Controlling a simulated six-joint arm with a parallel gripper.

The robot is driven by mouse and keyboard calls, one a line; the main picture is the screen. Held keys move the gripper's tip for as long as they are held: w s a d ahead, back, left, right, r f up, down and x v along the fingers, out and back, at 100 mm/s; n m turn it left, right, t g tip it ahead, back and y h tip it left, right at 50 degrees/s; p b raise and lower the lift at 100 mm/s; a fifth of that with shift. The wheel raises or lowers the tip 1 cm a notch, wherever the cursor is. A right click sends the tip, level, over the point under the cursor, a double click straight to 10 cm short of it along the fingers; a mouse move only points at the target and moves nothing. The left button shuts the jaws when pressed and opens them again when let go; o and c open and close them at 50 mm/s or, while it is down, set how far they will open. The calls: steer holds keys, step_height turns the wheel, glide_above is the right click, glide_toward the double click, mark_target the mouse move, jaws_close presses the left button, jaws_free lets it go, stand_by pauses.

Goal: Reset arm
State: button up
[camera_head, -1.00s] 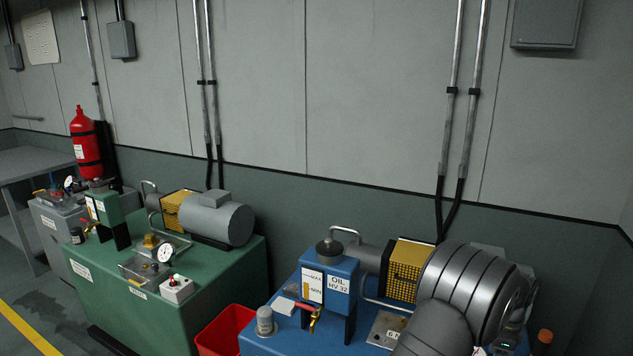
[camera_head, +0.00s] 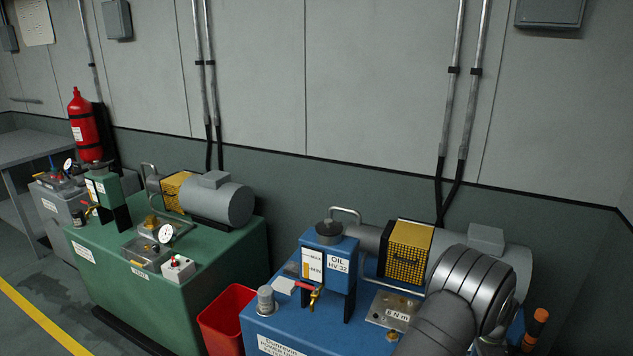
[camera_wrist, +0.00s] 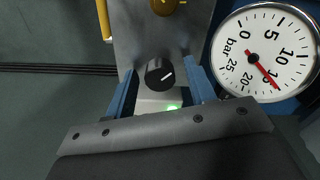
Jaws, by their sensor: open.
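In the wrist view my gripper (camera_wrist: 160,72) shows two blue fingers, spread apart with nothing held between them. A black knob (camera_wrist: 160,78) with a white line shows between the fingers. I cannot tell whether the fingers touch it. Just below the knob, a lit green spot (camera_wrist: 172,107) shows on a pale surface. In the head view my grey arm covers the lower right, in front of the blue power unit (camera_head: 300,325). My fingers cannot be made out there.
A pressure gauge (camera_wrist: 264,52) stands close at the right in the wrist view, needle near 15 bar. A yellow motor guard (camera_head: 408,250) is left of my arm. A red bin (camera_head: 225,318) stands between the blue unit and the green unit (camera_head: 190,290). Open floor lies left.

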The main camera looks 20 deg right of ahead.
steer(key=n, duration=1.2)
steer(key=shift+n, duration=0.3)
stand_by(1.2)
